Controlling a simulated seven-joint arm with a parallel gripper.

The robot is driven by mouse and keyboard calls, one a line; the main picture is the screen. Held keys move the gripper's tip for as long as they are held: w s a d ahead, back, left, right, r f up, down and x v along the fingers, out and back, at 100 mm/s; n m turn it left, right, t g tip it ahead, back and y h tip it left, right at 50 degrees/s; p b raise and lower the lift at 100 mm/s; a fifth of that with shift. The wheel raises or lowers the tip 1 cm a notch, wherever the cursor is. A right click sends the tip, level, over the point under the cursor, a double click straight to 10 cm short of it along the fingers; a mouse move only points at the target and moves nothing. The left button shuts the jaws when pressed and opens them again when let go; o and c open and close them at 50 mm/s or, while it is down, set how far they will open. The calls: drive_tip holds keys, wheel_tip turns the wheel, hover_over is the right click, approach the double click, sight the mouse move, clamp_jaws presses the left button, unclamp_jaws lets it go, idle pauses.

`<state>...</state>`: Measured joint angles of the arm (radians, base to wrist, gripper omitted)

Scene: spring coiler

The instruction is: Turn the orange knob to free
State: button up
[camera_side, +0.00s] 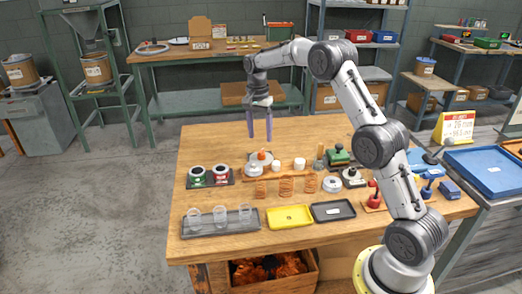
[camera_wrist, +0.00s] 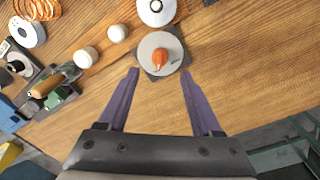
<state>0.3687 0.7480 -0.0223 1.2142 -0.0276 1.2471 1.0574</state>
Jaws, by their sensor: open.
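The orange knob (camera_wrist: 160,57) sits on a round grey dial on a dark square base (camera_wrist: 147,74) in the wrist view. In the side view the orange knob (camera_side: 262,154) stands near the middle of the wooden table. My gripper (camera_side: 259,137) is open and empty, with two purple fingers pointing down above the table. In the wrist view my gripper (camera_wrist: 160,80) has its fingers spread on either side of the dial's near edge, apart from the knob. The dial's markings are too small to read.
White round pieces (camera_wrist: 88,57) and copper coils (camera_side: 286,187) lie near the dial. The table's back left is clear.

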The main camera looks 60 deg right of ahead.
sight(261, 154)
drive_tip(key=f, duration=0.7)
drive_tip(key=shift+s, duration=0.2)
drive_tip(key=shift+r, duration=0.1)
clamp_jaws()
